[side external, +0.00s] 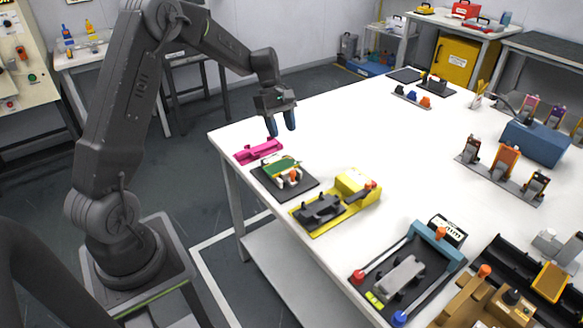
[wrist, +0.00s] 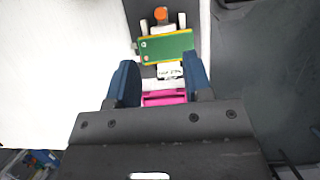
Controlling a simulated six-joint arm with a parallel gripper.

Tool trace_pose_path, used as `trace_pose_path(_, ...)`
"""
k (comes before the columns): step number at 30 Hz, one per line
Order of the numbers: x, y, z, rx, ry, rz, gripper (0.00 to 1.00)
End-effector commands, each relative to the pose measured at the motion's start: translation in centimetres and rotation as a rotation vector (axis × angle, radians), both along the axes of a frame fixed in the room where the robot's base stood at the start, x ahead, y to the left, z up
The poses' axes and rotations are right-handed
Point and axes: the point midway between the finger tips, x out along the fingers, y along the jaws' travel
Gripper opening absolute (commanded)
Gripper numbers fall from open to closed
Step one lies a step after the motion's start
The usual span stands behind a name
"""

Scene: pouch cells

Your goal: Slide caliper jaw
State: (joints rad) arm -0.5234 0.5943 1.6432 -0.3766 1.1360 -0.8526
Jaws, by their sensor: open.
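My gripper (side external: 281,124) is open and empty above the far left corner of the white table; its two blue fingers also show in the wrist view (wrist: 158,80). A magenta holder (side external: 258,151) lies on the table below and a little left of the fingers. In the wrist view the magenta holder (wrist: 165,98) shows between the fingers, partly hidden by my gripper. A black device with a teal bar (side external: 436,243), a grey block (side external: 402,275) and a display marked "mm" (side external: 448,231) stands at the near edge; it looks like the caliper, well away from my gripper.
A green board (side external: 283,165) on a dark mat (side external: 306,188) stands beside the magenta holder; the board also shows in the wrist view (wrist: 166,46). A yellow fixture (side external: 356,184) stands nearer the camera. Clamps (side external: 504,162) stand at the right. The table's middle is clear.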

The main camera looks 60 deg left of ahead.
Motion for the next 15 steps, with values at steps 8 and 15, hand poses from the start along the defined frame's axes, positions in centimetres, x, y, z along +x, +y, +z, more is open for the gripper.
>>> trace_pose_path(8,-0.1,-2.3,-5.3,-0.002,0.005,-0.004,0.46)
trace_pose_path(15,-0.1,-3.9,-9.2,0.000,0.004,-0.005,0.46)
